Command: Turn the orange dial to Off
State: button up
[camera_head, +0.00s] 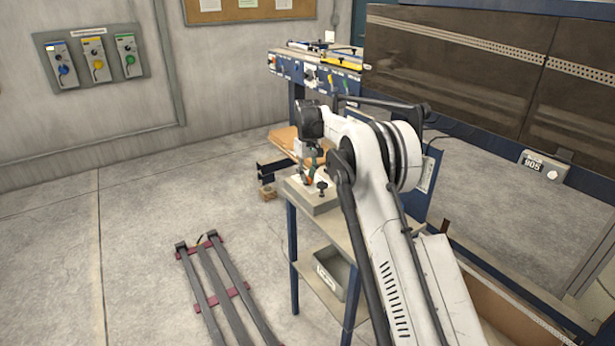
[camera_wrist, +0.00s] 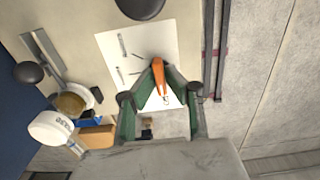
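The orange dial (camera_wrist: 160,76) is a slim lever-like handle on a white plate (camera_wrist: 112,46) in the wrist view. Dark marks are printed on the plate, too small to read. My gripper (camera_wrist: 158,68) has its two green-padded fingers slanting together, one on each side of the orange handle, and appears closed on it. The fingers hide the handle's sides. In the head view my gripper (camera_head: 308,172) points down at the top of a pale box (camera_head: 318,203) on a stand, with a bit of orange between the fingers.
Black knobs (camera_wrist: 28,72) stand beside the plate, and a white container (camera_wrist: 50,127) lies to the left. A dark metal rack (camera_head: 215,285) lies on the floor. A wall panel (camera_head: 77,66) holds blue, yellow and green dials. The floor at left is mostly clear.

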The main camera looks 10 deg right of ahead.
aim_at(308, 177)
jog(key=o, duration=0.4)
jog(key=shift+r, duration=0.1)
notch_tip(308, 177, up, 12)
jog(key=shift+f, duration=0.1)
dwell(0.5)
